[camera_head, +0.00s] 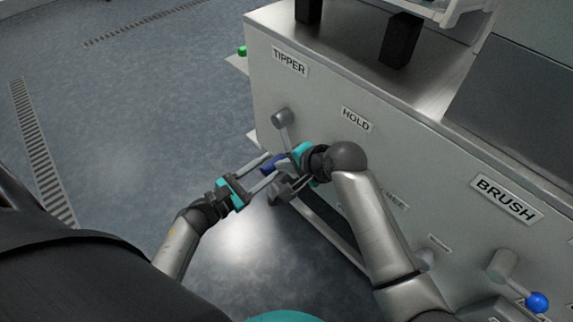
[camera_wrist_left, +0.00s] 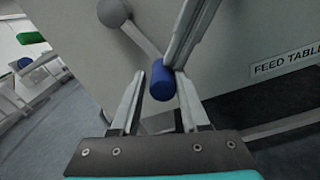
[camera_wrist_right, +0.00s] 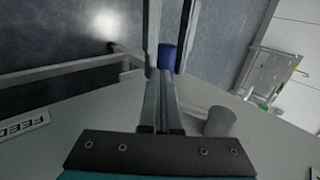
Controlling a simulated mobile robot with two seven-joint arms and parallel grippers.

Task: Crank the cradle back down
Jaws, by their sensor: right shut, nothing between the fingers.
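The TIPPER crank is on the machine's front panel, with a grey hub (camera_head: 282,117) and an arm running down to a blue handle (camera_head: 272,164). In the left wrist view the blue handle (camera_wrist_left: 162,83) lies between the fingers of my left gripper (camera_head: 262,169), which are apart with small gaps beside it. My right gripper (camera_wrist_right: 163,75) is shut and empty, its fingertips close to the blue handle (camera_wrist_right: 167,56). I cannot tell whether they touch. The cradle is not clearly visible; only part of a white frame (camera_head: 455,10) shows at the top.
The panel carries TIPPER (camera_head: 290,62), HOLD (camera_head: 356,119) and BRUSH (camera_head: 507,198) labels. Another crank with a blue knob (camera_head: 537,302) is at lower right. Open floor (camera_head: 150,120) lies to the left.

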